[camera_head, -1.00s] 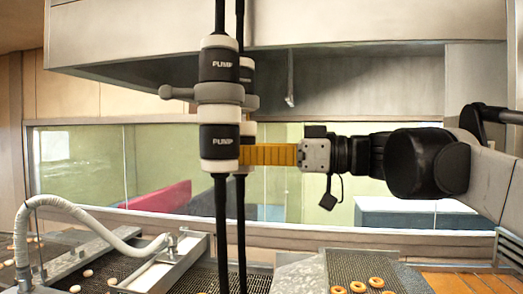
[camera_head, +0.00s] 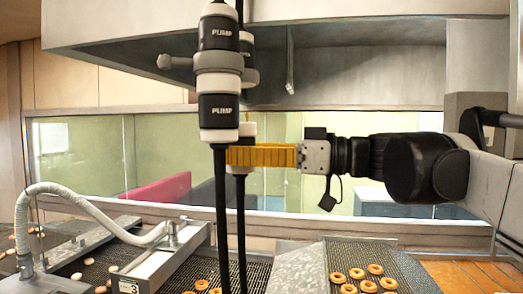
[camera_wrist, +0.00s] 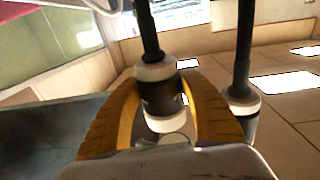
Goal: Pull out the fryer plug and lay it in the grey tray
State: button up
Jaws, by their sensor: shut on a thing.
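Two dark cable connectors hang side by side in the head view, one behind the other. The front connector (camera_head: 219,75) reads PUMP on both halves, which are together in a grey collar. My gripper (camera_head: 232,156) reaches in from the right with yellow fingers, behind the front cable. It is shut on the rear lower plug (camera_head: 247,130), below the rear collar (camera_head: 250,76), with a gap between them. In the wrist view the held plug (camera_wrist: 160,92) is black with white rings, between both fingers. Its label is not readable. I cannot pick out the grey tray for certain.
A conveyor with several doughnuts (camera_head: 358,272) lies at the lower right. A pale curved hose (camera_head: 85,205) and a metal frame stand at the lower left. Another white-ringed connector (camera_wrist: 240,101) is close on the right in the wrist view. A metal hood (camera_head: 120,40) hangs above.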

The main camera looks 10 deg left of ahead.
jog(key=shift+f, duration=0.45)
jog(key=shift+f+b, duration=1.7)
jog(key=shift+f, duration=0.8)
